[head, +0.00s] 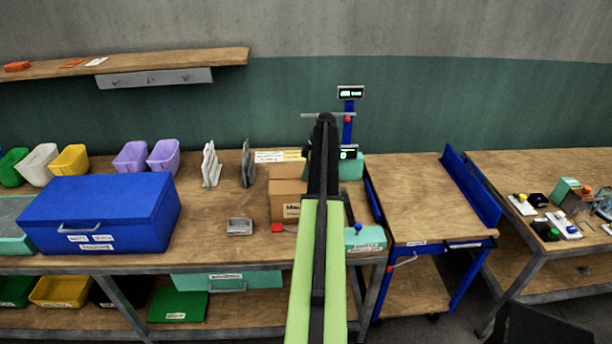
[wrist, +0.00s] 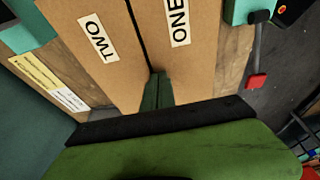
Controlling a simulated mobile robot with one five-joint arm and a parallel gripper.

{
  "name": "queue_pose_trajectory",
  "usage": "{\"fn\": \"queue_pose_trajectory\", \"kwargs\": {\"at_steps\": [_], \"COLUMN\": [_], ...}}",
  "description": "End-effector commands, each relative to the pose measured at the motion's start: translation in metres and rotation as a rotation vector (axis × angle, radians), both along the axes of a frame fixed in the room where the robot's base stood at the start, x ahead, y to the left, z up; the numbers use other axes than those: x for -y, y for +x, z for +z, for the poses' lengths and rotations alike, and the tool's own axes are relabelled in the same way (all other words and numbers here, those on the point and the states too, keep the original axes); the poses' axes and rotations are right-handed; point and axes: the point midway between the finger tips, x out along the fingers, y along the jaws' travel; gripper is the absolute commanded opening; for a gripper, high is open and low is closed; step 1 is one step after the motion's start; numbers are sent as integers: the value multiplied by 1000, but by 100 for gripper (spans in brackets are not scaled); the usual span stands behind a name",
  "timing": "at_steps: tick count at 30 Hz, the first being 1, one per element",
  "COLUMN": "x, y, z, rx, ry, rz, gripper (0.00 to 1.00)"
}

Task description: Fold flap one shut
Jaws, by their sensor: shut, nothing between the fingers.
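A cardboard box (head: 285,206) stands on the workbench in the head view, partly hidden behind my arm. In the wrist view, flap one (wrist: 182,45), labelled ONE, is on the right. Flap two (wrist: 95,50), labelled TWO, is on the left. A narrow dark gap runs between them. I cannot tell how far either flap is tilted. My gripper (wrist: 157,82) is shut and empty, with its fingertips at the near end of that gap, over or beside flap one's edge. I cannot tell whether they touch the cardboard. The head view does not show the fingertips clearly.
A red-ended lever (wrist: 256,81) and a teal block (wrist: 250,10) are right of flap one. A blue lidded box (head: 100,213) and a small metal tin (head: 240,226) stand to the left. A blue-framed cart (head: 425,195) stands to the right.

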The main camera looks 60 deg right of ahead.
Motion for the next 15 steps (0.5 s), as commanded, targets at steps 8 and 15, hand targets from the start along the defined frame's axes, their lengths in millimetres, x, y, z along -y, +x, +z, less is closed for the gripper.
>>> {"fn": "queue_pose_trajectory", "kwargs": {"at_steps": [8, 15], "x": [-1, -1], "y": [-1, 0], "z": [-6, 1], "rx": [-12, -11], "ry": [1, 0], "rz": [4, 4], "gripper": [0, 0]}}
